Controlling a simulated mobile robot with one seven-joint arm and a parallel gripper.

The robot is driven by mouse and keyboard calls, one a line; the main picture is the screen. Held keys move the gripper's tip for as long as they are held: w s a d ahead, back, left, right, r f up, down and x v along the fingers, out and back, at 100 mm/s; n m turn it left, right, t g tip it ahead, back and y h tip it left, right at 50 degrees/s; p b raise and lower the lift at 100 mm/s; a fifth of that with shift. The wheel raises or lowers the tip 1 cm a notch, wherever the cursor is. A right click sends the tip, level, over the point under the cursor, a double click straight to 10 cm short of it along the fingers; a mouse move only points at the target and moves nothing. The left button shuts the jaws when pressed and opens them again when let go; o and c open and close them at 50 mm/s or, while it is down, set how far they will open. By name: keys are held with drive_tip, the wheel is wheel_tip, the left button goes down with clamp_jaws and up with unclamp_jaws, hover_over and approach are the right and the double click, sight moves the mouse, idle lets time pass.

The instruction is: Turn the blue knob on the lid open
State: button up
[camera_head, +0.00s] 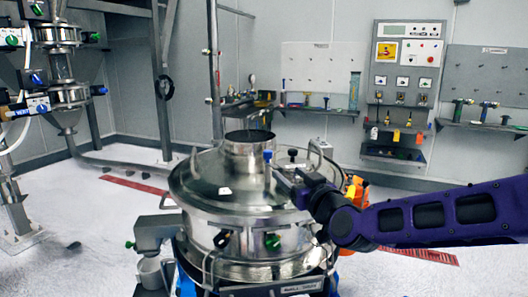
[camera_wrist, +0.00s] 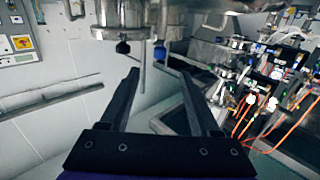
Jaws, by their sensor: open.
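The powder sifter's round steel lid (camera_head: 205,178) fills the middle of the head view. The blue knob (camera_head: 267,157) stands upright on the lid, beside its steel neck. In the wrist view a blue knob (camera_wrist: 160,54) shows just beyond my fingertips, roughly in line with the gap between them. My gripper (camera_head: 284,179) reaches over the lid from the right, close to the blue knob. The wrist view shows its two fingers (camera_wrist: 160,76) spread apart with nothing held between them. I cannot tell whether either finger touches the knob.
A black knob (camera_head: 292,153) stands on the lid to the right of the blue one, near a lid handle (camera_head: 316,152). A green knob (camera_head: 272,241) is on the sifter's front. A control panel (camera_head: 408,52) and tool boards line the back wall. The floor at left is mostly clear.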

drive_tip(key=x, duration=0.5)
drive_tip(key=b+x, duration=0.1)
drive_tip(key=x, duration=1.1)
drive_tip(key=shift+w+a+r, duration=0.1)
drive_tip(key=shift+r, duration=0.2)
drive_tip(key=shift+c, duration=0.3)
clamp_jaws()
